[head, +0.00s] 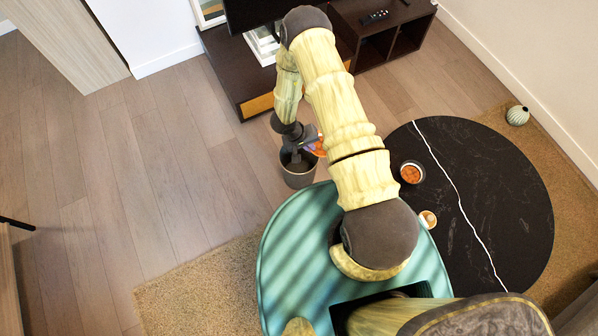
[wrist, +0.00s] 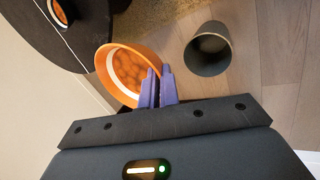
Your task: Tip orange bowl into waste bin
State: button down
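The orange bowl (wrist: 111,88) is in the wrist view, with round orange pieces inside and its opening facing the camera. My gripper (wrist: 158,78) has its two purple fingers close together on the bowl's rim. In the head view the bowl (head: 319,149) shows as a small orange patch beside my gripper (head: 311,141), partly hidden by my arm. The dark grey waste bin (head: 298,176) stands on the wood floor just below and left of the bowl. In the wrist view the bin (wrist: 208,50) is right of the bowl, its mouth apart from it. I cannot tell the bowl's exact tilt.
A black round table (head: 480,190) with a white vein is on the right. It carries a bowl of orange food (head: 411,173) and a small cup (head: 428,219). A dark TV cabinet (head: 345,45) stands behind the bin. Wood floor is clear to the left.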

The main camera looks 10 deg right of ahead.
jog(key=shift+r, duration=0.1)
jog(key=w+r, duration=0.3)
jog(key=r, duration=1)
jog(key=shift+w+r, duration=0.3)
jog(key=shift+w, duration=0.05)
jog(key=shift+w+a, duration=0.1)
